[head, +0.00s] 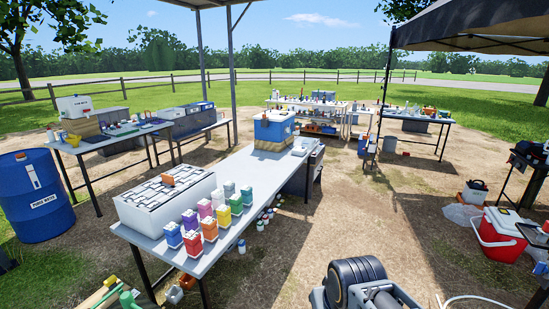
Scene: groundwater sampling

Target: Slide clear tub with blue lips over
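No tub stands out plainly as clear with a blue lip at this size. A blue box-like tub (273,132) with a pale, tan lower part sits at the far end of the long central table (222,247). Bluish-grey bins (190,124) stand on the table at back left. I cannot tell whether either is the clear tub. My gripper does not show in the head view.
A large white chest (160,201) and several coloured cartons (205,226) fill the near end of the central table. A blue drum (36,196) stands left, a red cooler (497,238) right. A dark ribbed drum shape (356,277) is at the bottom. Bare ground lies right of the table.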

